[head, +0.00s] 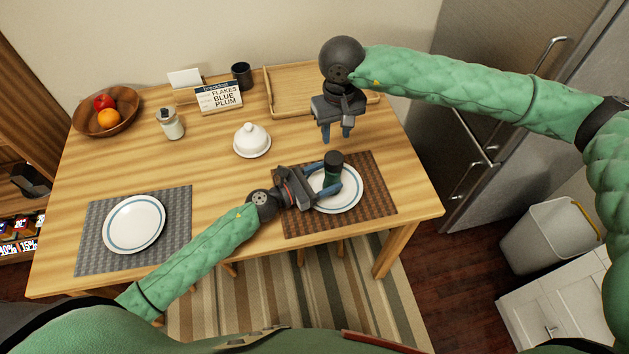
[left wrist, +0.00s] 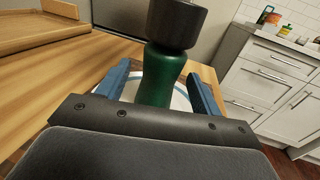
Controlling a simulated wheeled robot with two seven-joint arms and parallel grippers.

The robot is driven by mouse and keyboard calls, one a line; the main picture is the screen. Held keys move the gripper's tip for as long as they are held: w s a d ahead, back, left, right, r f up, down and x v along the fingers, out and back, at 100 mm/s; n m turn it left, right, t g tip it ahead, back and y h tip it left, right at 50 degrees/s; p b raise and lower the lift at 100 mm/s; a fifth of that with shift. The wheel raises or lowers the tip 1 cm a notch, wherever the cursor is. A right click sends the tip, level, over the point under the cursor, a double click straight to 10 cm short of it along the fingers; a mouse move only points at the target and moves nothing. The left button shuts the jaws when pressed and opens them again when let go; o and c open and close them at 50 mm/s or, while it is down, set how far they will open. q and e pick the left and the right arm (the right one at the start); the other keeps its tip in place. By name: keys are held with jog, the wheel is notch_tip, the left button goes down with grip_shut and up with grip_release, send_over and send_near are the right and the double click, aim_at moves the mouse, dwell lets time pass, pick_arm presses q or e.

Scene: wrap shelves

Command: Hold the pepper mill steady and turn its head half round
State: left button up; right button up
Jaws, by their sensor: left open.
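The pepper mill (head: 332,170) has a dark head and a green body. It stands upright on a white plate with a blue ring (head: 350,199). In the left wrist view the mill's green body (left wrist: 162,75) is between my left fingers, with a gap on each side. My left gripper (head: 327,181) is open around the body, below the head. My right gripper (head: 336,135) is above the table, behind the mill in the head view, pointing down. Its two blue fingers are apart with nothing between them. The lower part of the mill is partly hidden by my left gripper.
The plate lies on a brown mat (head: 382,205). A white butter dish (head: 252,140), a glass jar (head: 171,124), a sign box (head: 219,97), a dark cup (head: 242,75) and a wooden tray (head: 290,75) stand behind. Another plate (head: 134,224) is at left.

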pick_arm(q)
jog(key=shift+x, duration=1.35)
